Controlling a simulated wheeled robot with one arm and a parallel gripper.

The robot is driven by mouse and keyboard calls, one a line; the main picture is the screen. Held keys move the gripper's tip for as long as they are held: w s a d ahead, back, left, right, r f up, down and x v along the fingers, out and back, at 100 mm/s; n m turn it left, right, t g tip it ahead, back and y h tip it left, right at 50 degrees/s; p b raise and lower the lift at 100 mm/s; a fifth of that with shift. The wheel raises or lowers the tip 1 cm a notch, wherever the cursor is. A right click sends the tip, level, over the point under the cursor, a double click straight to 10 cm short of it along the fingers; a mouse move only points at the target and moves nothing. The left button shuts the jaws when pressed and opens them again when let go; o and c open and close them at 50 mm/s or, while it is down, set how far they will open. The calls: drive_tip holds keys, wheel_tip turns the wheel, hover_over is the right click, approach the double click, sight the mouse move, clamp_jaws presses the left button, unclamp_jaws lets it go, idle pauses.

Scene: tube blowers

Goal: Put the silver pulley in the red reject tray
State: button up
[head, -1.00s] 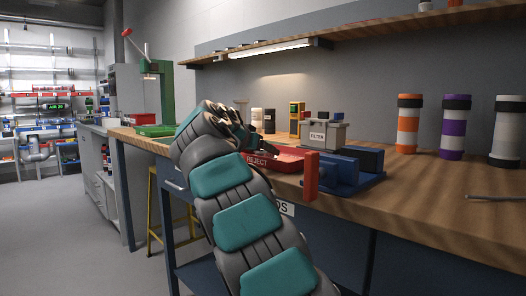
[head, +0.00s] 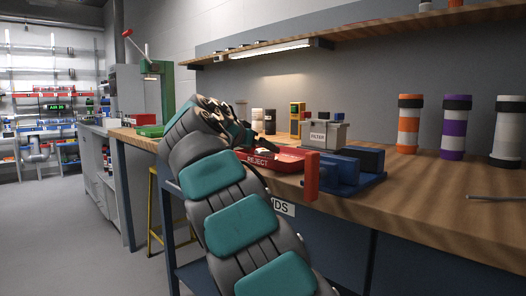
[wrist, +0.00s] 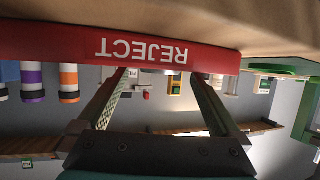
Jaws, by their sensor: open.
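The red tray marked REJECT (head: 257,161) sits at the front edge of the wooden bench, partly behind my arm in the head view. In the wrist view, which is upside down, its lettered front wall (wrist: 140,50) spans the top of the picture, just beyond the fingertips. My gripper (wrist: 160,80) is open, its two fingers spread with nothing seen between them. In the head view the gripper (head: 246,138) is at the tray's left end, largely hidden by my own wrist. I cannot make out the silver pulley in either view; the tray's inside is mostly hidden.
Striped orange (head: 408,124) and purple (head: 455,128) tubes stand farther right.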

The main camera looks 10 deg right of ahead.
drive_tip(key=v, duration=0.9)
drive_tip(key=shift+s, duration=0.15)
